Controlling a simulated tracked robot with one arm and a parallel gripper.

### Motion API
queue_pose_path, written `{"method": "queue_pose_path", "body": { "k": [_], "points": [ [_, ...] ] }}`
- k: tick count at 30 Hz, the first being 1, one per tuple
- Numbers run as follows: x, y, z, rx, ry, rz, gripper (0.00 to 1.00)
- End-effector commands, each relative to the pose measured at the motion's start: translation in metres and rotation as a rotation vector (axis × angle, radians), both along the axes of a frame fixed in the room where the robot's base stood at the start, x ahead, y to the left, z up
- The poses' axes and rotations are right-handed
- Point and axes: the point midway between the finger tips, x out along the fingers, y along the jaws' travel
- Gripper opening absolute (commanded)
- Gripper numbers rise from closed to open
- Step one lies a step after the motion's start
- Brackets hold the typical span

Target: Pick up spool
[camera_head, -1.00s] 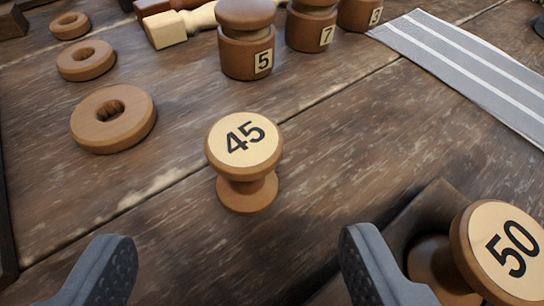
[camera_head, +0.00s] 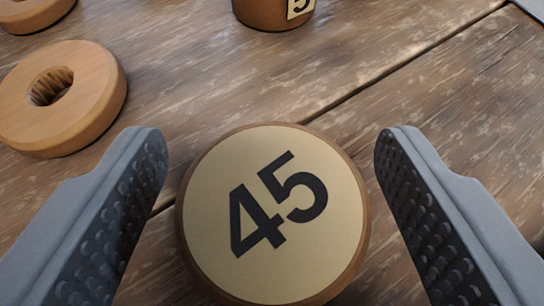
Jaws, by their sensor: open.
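A wooden spool (camera_head: 275,215) stands upright on the table, its round top bearing a cream label with the number 45. It fills the lower middle of the view, and its lower part is hidden beneath its top. My gripper (camera_head: 272,145) is open, with one grey, dimpled finger to the left of the spool and the other to its right. A gap shows between each finger and the spool's top. The gripper holds nothing.
A wooden ring (camera_head: 98,98) lies at the left, beyond the left finger. Part of another ring (camera_head: 30,14) shows at the top left. A wooden pot labelled 5 (camera_head: 262,14) stands at the top middle. The wooden table (camera_head: 420,95) is bare at the right.

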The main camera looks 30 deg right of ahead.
Motion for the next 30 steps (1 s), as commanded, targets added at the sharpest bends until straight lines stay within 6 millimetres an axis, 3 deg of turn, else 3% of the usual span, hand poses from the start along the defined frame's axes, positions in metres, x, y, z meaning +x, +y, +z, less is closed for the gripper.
{"method": "queue_pose_path", "body": {
  "k": [4, 9, 22, 30],
  "points": [
    [0.0, 0.0, 0.001, 0.0, 0.0, 0.0, 0.62],
    [0.0, 0.0, 0.001, -0.001, 0.0, 0.0, 0.18],
    [0.0, 0.001, 0.007, 0.0, -0.001, 0.001, 0.17],
    [0.0, 0.002, 0.057, 0.0, -0.005, 0.002, 0.17]
  ]
}}
